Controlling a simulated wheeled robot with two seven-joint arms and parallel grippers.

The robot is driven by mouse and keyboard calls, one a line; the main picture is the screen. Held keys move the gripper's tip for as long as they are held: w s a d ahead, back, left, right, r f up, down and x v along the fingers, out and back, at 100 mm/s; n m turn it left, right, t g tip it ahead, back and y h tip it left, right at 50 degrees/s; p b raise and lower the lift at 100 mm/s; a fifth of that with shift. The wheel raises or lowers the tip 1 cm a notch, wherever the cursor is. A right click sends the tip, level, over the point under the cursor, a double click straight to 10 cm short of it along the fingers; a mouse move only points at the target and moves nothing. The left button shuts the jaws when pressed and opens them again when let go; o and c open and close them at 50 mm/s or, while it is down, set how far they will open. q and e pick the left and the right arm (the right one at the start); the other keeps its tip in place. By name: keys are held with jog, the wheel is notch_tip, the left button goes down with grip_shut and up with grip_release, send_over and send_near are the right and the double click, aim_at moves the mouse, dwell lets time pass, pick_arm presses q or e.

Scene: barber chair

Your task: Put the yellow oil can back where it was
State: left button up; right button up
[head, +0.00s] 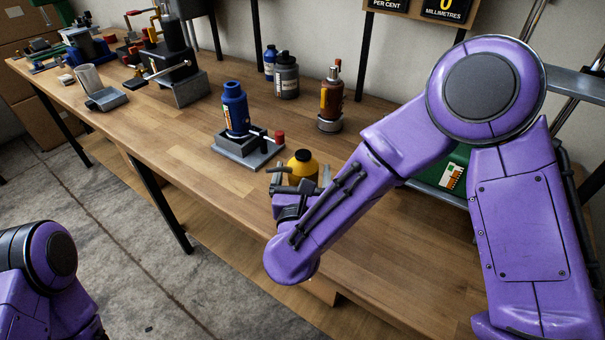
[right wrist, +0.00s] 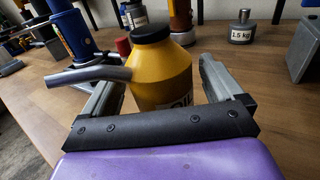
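The yellow oil can (head: 302,163) stands on the wooden workbench near its front edge, partly hidden by my right gripper in the head view. In the right wrist view the can (right wrist: 162,72) looks upright, with a black cap and a grey spout pointing left. A label on its body is partly hidden. My right gripper (head: 299,180) is open, with one finger on either side of the can. Gaps show between can and fingers, and the spout passes over the left finger. My left gripper is out of view; only part of my left arm shows at lower left.
A blue bottle on a grey block fixture (head: 247,150) stands just behind and left of the can. An amber bottle (head: 331,98) and dark bottles (head: 286,75) stand further back. A green case (head: 448,175) lies at right behind my arm.

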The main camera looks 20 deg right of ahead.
jog(key=shift+r, duration=0.3)
jog(key=b+v, duration=0.3)
jog(key=v, duration=0.8)
jog(key=shift+s+a+f, duration=0.15)
jog(key=shift+s, duration=0.35)
